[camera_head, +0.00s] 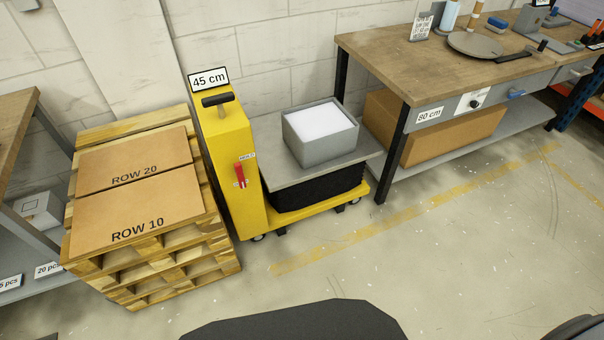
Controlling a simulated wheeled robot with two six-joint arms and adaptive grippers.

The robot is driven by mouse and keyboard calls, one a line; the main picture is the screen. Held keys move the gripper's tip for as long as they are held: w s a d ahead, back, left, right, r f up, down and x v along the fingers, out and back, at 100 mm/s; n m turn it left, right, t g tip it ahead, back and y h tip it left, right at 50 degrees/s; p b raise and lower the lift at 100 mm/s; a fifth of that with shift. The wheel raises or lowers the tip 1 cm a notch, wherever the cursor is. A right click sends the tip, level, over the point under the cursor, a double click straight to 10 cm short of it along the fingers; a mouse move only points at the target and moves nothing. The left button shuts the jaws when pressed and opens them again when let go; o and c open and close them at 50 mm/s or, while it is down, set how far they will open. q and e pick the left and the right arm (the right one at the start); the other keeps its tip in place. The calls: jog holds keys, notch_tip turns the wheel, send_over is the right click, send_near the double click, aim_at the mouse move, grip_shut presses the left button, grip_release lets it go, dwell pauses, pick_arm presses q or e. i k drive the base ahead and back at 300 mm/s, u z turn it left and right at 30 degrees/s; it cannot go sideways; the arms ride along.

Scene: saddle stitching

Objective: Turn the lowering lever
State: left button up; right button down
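The red lever (239,174) is on the front face of the yellow lift cart's column (220,140). It stands nearly upright, with a small label close to its upper end and another near its lower end; their text is too small to read surely. The cart's grey platform (283,176) is raised on a black bellows (318,188) and carries a grey bin (310,152) with a white stack inside. A "45 cm" sign (208,79) and a dark handle (218,99) are on top of the column. Neither gripper is in view.
A pallet stack (190,265) with cardboard sheets marked ROW 10 and ROW 20 stands close left of the cart. A workbench (385,60) marked 80 cm stands right, with a cardboard box (470,135) on its lower shelf. The floor (430,250) in front of the cart is clear.

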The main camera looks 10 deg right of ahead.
aim_at(239, 169)
jog(key=u, duration=0.2)
jog(key=i, duration=0.85)
jog(key=z, duration=0.25)
